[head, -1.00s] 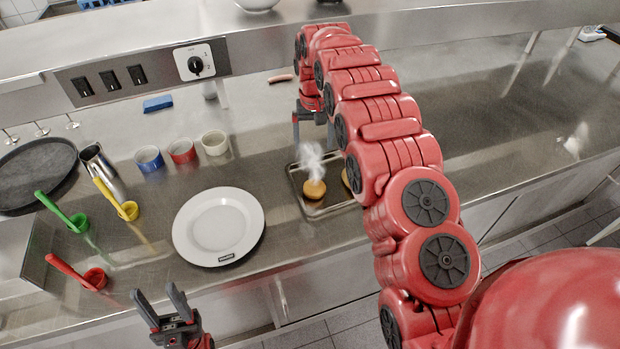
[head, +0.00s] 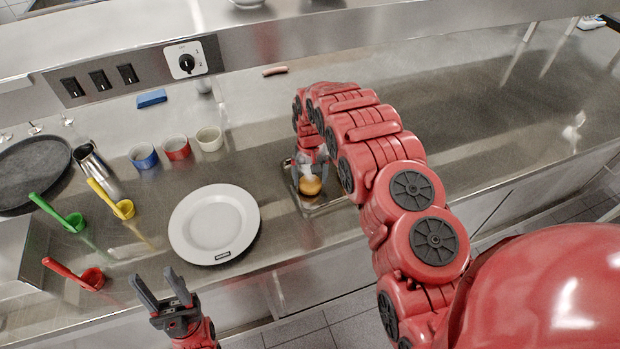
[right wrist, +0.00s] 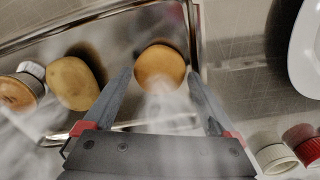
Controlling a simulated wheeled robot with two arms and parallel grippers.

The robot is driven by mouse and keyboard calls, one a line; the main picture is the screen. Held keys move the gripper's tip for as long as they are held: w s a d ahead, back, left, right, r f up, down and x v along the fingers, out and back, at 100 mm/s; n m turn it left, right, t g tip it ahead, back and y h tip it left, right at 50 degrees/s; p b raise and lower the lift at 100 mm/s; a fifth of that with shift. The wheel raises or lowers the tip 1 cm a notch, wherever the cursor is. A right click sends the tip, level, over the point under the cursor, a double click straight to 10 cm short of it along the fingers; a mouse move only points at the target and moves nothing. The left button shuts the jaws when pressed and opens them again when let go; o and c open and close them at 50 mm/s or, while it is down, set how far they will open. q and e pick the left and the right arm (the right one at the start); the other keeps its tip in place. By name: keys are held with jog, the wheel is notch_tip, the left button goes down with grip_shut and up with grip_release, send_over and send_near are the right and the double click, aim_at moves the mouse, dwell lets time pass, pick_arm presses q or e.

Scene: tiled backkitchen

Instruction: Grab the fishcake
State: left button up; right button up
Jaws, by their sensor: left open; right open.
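A round golden-brown cake (head: 310,186), which looks like the fishcake, lies on a metal tray (head: 311,210) on the counter. My right gripper (head: 311,168) is over it, open. In the right wrist view the cake (right wrist: 160,66) shows between and just beyond the tips of the open fingers (right wrist: 160,78); I cannot tell whether they touch it. Whitish steam blurs the space below it. A paler, oval cake (right wrist: 72,83) lies farther left on the tray, outside the fingers. My left gripper (head: 154,284) is open and empty in front of the counter's front edge.
A white plate (head: 190,240) stands left of the tray. Blue (head: 143,156), red (head: 176,148) and cream (head: 209,139) cups stand behind it. Coloured ladles (head: 72,222) and a black round tray (head: 32,170) are at the left. A sausage (head: 275,71) lies at the back. The right counter is mostly clear.

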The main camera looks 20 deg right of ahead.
jog(key=shift+w+f, duration=0.2)
jog(key=shift+f, duration=0.55)
jog(key=shift+s+r, duration=0.25)
jog(key=shift+s, duration=0.05)
jog(key=c, duration=0.4)
jog(key=shift+w+f, duration=0.1)
jog(key=c, duration=0.7)
